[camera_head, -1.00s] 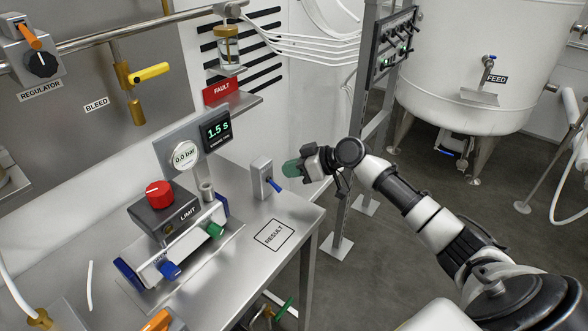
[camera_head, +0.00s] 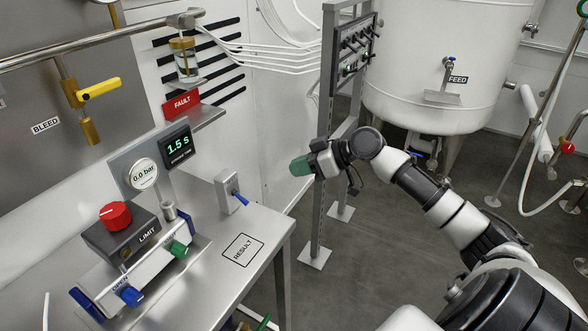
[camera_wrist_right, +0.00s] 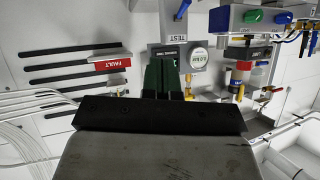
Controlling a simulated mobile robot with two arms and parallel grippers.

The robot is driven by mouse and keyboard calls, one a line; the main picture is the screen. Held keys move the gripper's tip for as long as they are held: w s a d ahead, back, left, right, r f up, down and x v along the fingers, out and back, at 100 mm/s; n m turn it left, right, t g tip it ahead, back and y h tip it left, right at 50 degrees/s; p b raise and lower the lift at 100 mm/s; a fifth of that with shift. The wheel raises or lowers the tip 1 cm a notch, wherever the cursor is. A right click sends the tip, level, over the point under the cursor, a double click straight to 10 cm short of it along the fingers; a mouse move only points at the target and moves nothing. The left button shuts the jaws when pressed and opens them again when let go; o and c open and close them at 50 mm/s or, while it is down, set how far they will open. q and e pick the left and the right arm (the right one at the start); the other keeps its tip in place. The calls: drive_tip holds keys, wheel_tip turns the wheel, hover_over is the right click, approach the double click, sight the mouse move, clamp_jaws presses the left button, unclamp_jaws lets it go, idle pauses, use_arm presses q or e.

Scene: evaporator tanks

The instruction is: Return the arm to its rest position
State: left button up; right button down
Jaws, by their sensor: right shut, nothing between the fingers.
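My right arm comes in from the right in the head view, its elbow bent. My right gripper (camera_head: 301,166) has green fingers and is shut with nothing between them. It is in the air to the right of the bench, apart from the toggle box with the blue lever (camera_head: 229,190). In the right wrist view the green fingers (camera_wrist_right: 162,75) are together, pointing towards the wall and bench. My left gripper is not in the head view.
The steel bench (camera_head: 215,280) carries a RESULT square (camera_head: 243,250), a LIMIT box with a red knob (camera_head: 116,216) and a gauge (camera_head: 143,174). A grey post stand (camera_head: 326,120) with a switch panel is behind my gripper. The FEED tank (camera_head: 430,60) stands at the back. Open floor lies right of the bench.

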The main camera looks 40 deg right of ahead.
drive_tip(key=shift+d, duration=0.1)
idle(0.3)
